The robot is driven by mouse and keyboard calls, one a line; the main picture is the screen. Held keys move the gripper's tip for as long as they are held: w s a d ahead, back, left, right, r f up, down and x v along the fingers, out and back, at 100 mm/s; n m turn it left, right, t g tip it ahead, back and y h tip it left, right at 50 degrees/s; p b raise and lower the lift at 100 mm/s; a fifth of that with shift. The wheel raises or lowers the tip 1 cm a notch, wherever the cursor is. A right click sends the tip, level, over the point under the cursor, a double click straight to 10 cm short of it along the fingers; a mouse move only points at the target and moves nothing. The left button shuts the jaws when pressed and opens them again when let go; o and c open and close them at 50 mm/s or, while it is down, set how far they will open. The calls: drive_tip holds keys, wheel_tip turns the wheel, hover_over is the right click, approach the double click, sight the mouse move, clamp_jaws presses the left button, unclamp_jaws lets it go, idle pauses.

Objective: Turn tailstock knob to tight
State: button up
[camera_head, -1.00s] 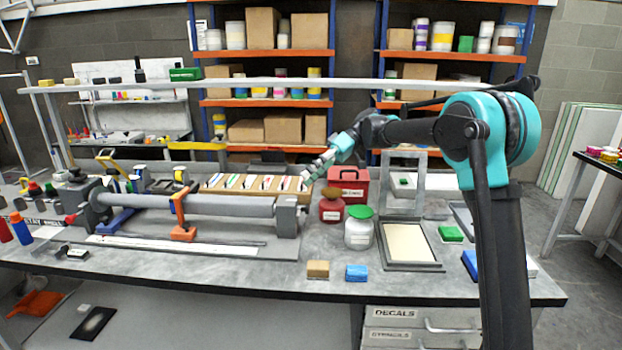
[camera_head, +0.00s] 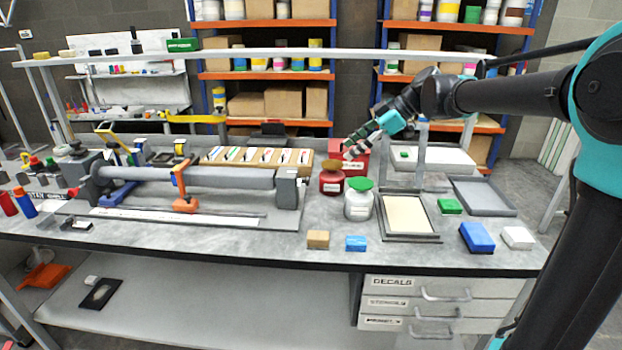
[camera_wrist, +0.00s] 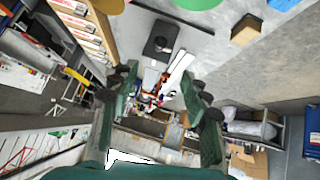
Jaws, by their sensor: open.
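The grey tailstock (camera_head: 287,192) stands at the right end of the long grey roller fixture on the bench. In the wrist view the tailstock (camera_wrist: 150,55) shows as a dark block end-on, with a small round dark knob (camera_wrist: 160,43) on its face. The knob's setting cannot be read.
A red jar (camera_head: 332,183), a green-lidded jar (camera_head: 359,204) and a red box (camera_head: 350,160) stand right of the tailstock. A stencil rack (camera_head: 257,158) lies behind it. Tan (camera_head: 318,239) and blue (camera_head: 356,243) blocks lie in front.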

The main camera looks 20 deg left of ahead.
sight(305, 181)
drive_tip(key=x, duration=1.6)
drive_tip(key=shift+a+f, duration=0.25)
drive_tip(key=shift+s, duration=0.1)
clamp_jaws()
drive_tip(key=shift+g, duration=0.3)
drive_tip(key=shift+w+a+f+m+g+h, duration=0.1)
drive_tip(key=shift+w+m+g+h, duration=0.1)
drive_tip(key=shift+m+g, duration=0.65)
drive_tip(key=shift+w+d+r+m+g+h, duration=0.15)
drive_tip(key=shift+m+g, duration=0.25)
drive_tip(key=shift+g, duration=0.9)
drive_tip(key=shift+w+a+f+m+g+h, duration=0.15)
drive_tip(key=shift+w+m+g+h, duration=0.1)
drive_tip(key=shift+m+g, duration=0.6)
drive_tip(key=shift+g, duration=0.4)
